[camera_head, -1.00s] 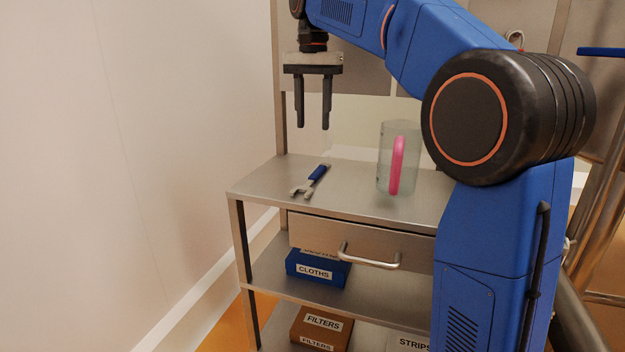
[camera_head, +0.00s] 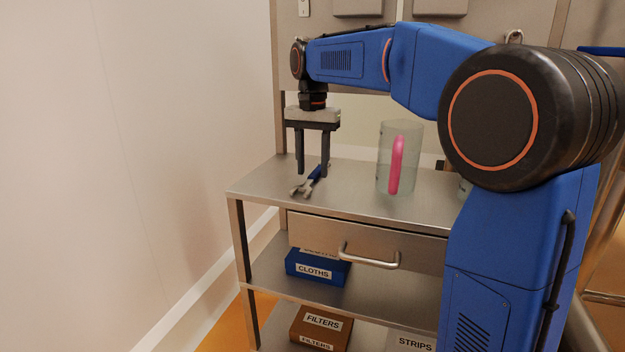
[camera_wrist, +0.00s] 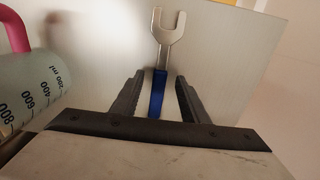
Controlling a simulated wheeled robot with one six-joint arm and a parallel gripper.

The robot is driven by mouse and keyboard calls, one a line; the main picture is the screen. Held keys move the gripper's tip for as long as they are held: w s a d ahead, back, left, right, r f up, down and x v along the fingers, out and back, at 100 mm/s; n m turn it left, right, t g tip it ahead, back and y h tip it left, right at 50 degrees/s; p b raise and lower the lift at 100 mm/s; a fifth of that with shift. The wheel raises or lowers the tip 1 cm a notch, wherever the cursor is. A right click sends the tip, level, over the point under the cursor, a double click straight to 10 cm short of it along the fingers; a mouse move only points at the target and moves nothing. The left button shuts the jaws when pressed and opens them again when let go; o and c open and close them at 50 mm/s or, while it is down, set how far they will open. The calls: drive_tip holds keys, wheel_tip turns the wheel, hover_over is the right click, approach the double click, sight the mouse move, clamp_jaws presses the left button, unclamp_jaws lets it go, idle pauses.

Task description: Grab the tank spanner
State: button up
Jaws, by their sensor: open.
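The tank spanner (camera_head: 307,184) lies on the steel top of the cart, near its left end. It has a blue handle and an open-jawed metal head pointing toward the front left. My gripper (camera_head: 312,174) is open, pointing down over the handle with one finger on each side of it in the picture. In the wrist view the blue handle of the spanner (camera_wrist: 157,92) shows between the fingers of my gripper (camera_wrist: 160,76), with the metal head beyond them. The fingers partly hide the handle in the head view. I cannot tell how far the fingertips are above the top.
A clear measuring jug (camera_head: 412,155) with a pink handle stands right of the spanner; it also shows in the wrist view (camera_wrist: 35,90). The cart top (camera_head: 345,195) is bare between them. A drawer (camera_head: 330,238) and shelves with boxes are below. A wall is at the left.

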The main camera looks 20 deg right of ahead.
drive_tip(key=shift+f, duration=0.65)
drive_tip(key=shift+c, duration=0.6)
clamp_jaws()
